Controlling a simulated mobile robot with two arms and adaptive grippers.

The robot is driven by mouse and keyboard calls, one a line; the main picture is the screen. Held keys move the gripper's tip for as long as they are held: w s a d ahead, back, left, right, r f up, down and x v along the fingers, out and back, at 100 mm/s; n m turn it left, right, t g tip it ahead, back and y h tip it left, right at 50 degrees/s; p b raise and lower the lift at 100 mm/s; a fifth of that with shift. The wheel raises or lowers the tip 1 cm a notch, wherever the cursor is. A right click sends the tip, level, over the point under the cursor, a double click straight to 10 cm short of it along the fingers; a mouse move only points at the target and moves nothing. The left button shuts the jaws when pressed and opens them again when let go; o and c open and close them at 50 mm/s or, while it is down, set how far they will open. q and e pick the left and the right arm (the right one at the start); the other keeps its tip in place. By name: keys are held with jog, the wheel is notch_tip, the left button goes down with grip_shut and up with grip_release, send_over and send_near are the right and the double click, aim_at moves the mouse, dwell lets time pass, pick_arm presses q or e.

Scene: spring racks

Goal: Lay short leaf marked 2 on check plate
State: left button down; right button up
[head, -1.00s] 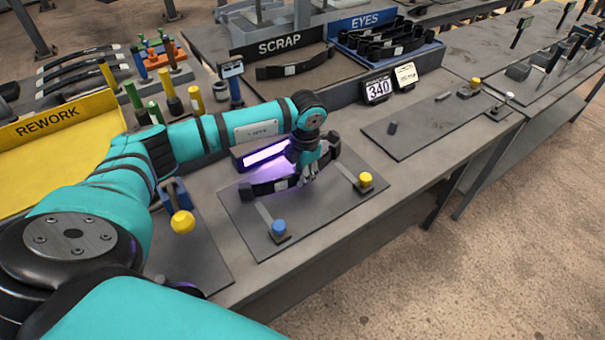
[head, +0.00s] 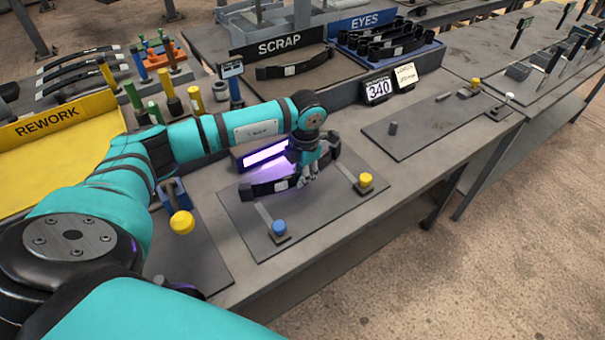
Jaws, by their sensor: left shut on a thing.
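A short dark curved leaf (head: 262,188) with a pale label is at the grey plate (head: 305,222) that has the purple-lit lamp behind it. My left gripper (head: 304,178) is shut on this leaf near its right part, at or just above the plate; I cannot tell if the leaf touches it. The number on the label is too small to read. My right gripper is not in view. Which plate is the check plate is not readable here.
A blue knob (head: 279,227) and a yellow knob (head: 365,180) stand on the plate. The lit lamp (head: 264,154) is close behind. A second plate (head: 425,128) lies to the right, mostly clear. The SCRAP tray (head: 345,72), EYES bin and yellow REWORK tray (head: 60,160) are behind and left.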

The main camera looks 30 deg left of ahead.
pick_arm(q)
jog(key=shift+w+a+r, duration=0.1)
jog(key=shift+w+a, duration=0.2)
jog(key=shift+a, duration=0.25)
dwell(0.7)
jog(key=shift+b, duration=0.35)
jog(key=c, duration=0.9)
grip_release()
jog(key=shift+s+f, duration=0.15)
jog(key=shift+f, duration=0.1)
jog(key=shift+o, duration=0.2)
jog(key=shift+r, duration=0.2)
notch_tip(320, 180, up, 8)
jog(key=p, duration=0.5)
jog(key=shift+f, duration=0.15)
